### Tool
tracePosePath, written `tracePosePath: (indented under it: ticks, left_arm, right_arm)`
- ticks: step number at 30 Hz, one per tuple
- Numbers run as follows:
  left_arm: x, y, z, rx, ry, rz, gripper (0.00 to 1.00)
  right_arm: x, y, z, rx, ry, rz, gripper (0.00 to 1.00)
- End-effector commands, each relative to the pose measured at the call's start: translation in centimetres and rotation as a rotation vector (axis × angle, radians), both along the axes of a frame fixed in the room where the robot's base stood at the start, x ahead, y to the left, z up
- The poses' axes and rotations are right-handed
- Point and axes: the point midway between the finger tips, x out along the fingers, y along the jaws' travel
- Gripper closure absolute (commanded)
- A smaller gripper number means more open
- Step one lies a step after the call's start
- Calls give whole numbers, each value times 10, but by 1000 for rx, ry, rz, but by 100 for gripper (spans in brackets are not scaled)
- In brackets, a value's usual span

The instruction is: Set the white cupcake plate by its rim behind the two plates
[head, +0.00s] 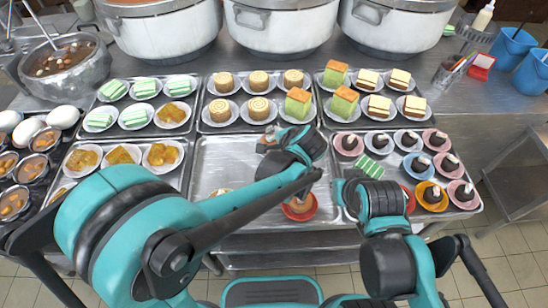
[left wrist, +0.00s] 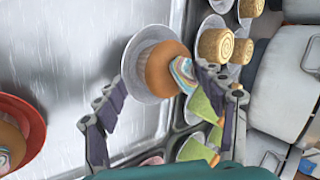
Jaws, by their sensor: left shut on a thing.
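The white cupcake plate (left wrist: 134,80) carries an orange-brown cupcake (left wrist: 165,68) with a swirled top. My left gripper (left wrist: 160,105) is shut on this plate, with a finger on each side of its near part. In the head view the left gripper (head: 268,150) is over the back of the middle tray, and my wrist hides most of the plate. A red plate with a cupcake (head: 299,208) stands nearer the front of that tray.
The middle tray (head: 212,160) has bare metal around its back left. Behind it stands a tray of rolls and green cakes (head: 258,108). The right tray (head: 400,143) holds several small dessert plates. Large stockpots (head: 280,25) line the back.

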Motion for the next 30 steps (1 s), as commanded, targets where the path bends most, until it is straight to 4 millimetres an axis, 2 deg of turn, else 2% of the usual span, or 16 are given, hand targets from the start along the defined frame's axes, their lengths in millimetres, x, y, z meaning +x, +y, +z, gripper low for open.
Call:
tracePosePath:
  ticks: [5,12,18,19,21,30]
  left_arm:
    - [-3,6,-9,-1,0,-1,61]
    - [-3,6,-44,-1,0,-1,61]
    - [-3,6,-44,-1,1,-1,61]
    - [-3,6,-44,-1,1,-1,27]
    - [-3,6,-43,-1,1,-1,9]
    - [-3,5,-43,-1,0,-1,9]
  right_arm:
    - [0,0,-6,0,0,0,100]
    - [0,0,-26,0,0,0,100]
    - [0,0,-24,0,0,0,100]
    - [0,0,-24,0,0,0,100]
    - [0,0,-24,0,0,0,100]
    - [0,0,-24,0,0,0,100]
